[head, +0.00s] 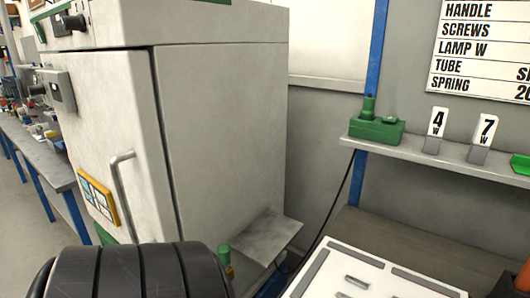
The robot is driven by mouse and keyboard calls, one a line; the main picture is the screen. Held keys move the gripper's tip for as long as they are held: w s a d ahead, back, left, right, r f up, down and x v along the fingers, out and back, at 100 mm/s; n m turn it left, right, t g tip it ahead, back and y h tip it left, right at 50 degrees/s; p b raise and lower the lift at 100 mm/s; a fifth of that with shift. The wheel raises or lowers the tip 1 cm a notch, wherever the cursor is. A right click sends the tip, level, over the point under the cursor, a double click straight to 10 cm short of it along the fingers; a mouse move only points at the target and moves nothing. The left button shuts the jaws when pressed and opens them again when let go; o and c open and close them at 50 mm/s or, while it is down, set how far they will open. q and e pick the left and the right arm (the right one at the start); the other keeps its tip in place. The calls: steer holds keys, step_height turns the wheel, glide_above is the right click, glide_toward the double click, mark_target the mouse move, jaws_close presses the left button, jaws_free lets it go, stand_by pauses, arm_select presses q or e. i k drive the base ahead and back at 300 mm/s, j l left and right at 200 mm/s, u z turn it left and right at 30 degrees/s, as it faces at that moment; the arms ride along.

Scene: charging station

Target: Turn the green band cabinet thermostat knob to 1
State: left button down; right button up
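A large light-grey cabinet (230,120) stands on the left, its door shut, with a bar handle (122,195). Parts of a green band (52,11) show along its top edge. A black knob (70,23) sits on the upper front panel, seen at a steep angle. A grey box (60,90) with another dark knob (38,90) is lower, by the door's left edge. I cannot read any scale or tell where either knob points. Neither gripper can be made out; a black ribbed part of mine fills the bottom left.
A grey shelf (410,153) on the right holds a green block (377,129) and number cards 4 (437,122) and 7 (486,130). A white tray (340,262) is below it. A cluttered bench (45,160) runs at the far left. A metal plate (262,236) juts out beside the cabinet.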

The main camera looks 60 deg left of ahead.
mark_target(77, 22)
steer(key=k+u, duration=0.1)
steer(key=u, duration=0.7)
steer(key=k+u, duration=0.1)
steer(key=u, duration=0.3)
steer(key=k+j+u, duration=0.3)
steer(key=k+j, duration=0.15)
steer(key=k+j+u, duration=0.15)
steer(key=j, duration=0.3)
steer(key=k+j+u, duration=0.3)
steer(key=j, duration=0.4)
steer(key=k, duration=0.1)
